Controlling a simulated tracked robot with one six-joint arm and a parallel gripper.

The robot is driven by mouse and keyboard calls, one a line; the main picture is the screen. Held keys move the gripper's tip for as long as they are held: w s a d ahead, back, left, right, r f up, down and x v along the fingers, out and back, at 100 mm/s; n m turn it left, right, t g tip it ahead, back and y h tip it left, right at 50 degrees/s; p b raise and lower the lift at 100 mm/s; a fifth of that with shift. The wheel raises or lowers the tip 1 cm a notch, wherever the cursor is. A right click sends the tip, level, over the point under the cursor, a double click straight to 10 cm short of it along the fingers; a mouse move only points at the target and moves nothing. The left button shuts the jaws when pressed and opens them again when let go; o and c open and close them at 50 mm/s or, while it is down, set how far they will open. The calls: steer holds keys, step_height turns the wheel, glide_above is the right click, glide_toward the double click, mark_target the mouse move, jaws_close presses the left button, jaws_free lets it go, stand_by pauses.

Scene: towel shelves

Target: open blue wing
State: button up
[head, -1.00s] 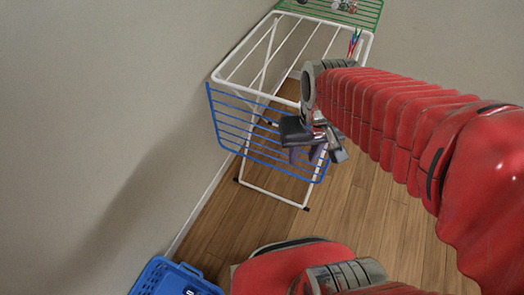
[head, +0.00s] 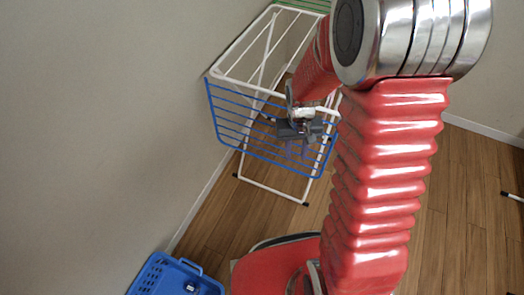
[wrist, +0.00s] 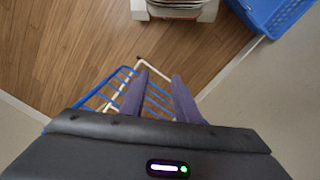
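The blue wing (head: 240,120) is a barred panel hanging down steeply from the near end of the white drying rack (head: 262,94). My gripper (head: 297,150) is at the right part of the wing, with its purple fingers pointing down. In the wrist view the two fingers (wrist: 159,76) are apart, with bars of the blue wing (wrist: 103,88) showing to the left and between them. The gripper looks open and empty. Whether a finger touches the wing cannot be told. My arm hides the right and far parts of the rack.
A blue basket (head: 160,272) stands on the floor at the bottom left; it also shows in the wrist view (wrist: 275,12). A grey wall is close along the rack's left side. A green wing (head: 305,4) is at the far end. The wooden floor (head: 465,210) is open to the right.

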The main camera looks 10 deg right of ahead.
steer(key=w+d+f+m+t, duration=0.1)
steer(key=w+f, duration=0.3)
steer(key=f, duration=1)
steer(key=w+d+f+m+t, duration=0.15)
steer(key=w+f, duration=0.25)
steer(key=f, duration=1)
steer(key=a+f+m+t+y, duration=0.1)
steer(key=a+f+m+t, duration=0.15)
steer(key=f, duration=0.95)
steer(key=a+f+m+t+y, duration=0.15)
steer(key=f+t, duration=0.25)
steer(key=f, duration=0.8)
steer(key=w+r+m+t, duration=0.2)
steer(key=r+m+t, duration=0.1)
steer(key=r+t, duration=0.2)
steer(key=w+a+r+m+t+y, duration=0.1)
steer(key=w+r+m+t, duration=0.1)
steer(key=r+t, duration=0.3)
step_height(320, 180, up, 4)
steer(key=shift+a+r+m+t, duration=0.1)
steer(key=shift+a+m+t, duration=0.2)
steer(key=shift+m, duration=0.55)
steer(key=shift+w, duration=0.2)
